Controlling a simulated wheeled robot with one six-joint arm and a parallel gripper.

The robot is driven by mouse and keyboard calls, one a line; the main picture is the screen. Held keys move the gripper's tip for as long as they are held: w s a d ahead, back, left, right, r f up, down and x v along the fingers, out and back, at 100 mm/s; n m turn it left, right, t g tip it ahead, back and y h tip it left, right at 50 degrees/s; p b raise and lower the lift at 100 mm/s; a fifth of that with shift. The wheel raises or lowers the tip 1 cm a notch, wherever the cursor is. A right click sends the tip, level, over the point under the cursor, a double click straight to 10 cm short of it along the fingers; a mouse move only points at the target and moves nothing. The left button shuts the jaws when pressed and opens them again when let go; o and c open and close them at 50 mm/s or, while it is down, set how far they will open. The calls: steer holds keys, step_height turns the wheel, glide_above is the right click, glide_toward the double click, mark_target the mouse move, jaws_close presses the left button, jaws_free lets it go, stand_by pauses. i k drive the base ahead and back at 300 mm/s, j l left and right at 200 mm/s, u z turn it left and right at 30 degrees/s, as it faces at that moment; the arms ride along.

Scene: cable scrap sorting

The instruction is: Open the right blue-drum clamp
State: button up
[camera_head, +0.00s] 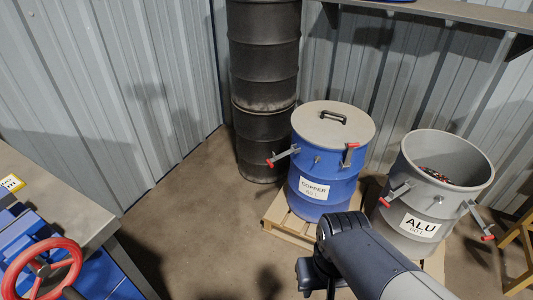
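The blue drum (341,190), labelled COPPER, stands upright with its grey lid (322,121) on and a black handle on top. My arm comes up from the bottom right and bends down in front of the drums. My gripper is outside the picture, so its fingers are hidden.
A grey ALU drum (407,232), without a lid and with scrap inside, stands right of the blue drum, its clamps sticking out. The blue drum stands on a wooden pallet (279,221). Stacked dark drums (264,55) stand behind. A bench (60,190) with a red wheel (68,258) is at left. Floor between is clear.

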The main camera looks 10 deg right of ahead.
mark_target(351, 145)
steer(key=i+l+z, duration=0.3)
steer(key=i, duration=0.15)
steer(key=i+l+z, duration=0.3)
steer(key=i, duration=0.2)
steer(key=k+j, duration=0.05)
steer(key=j, duration=0.05)
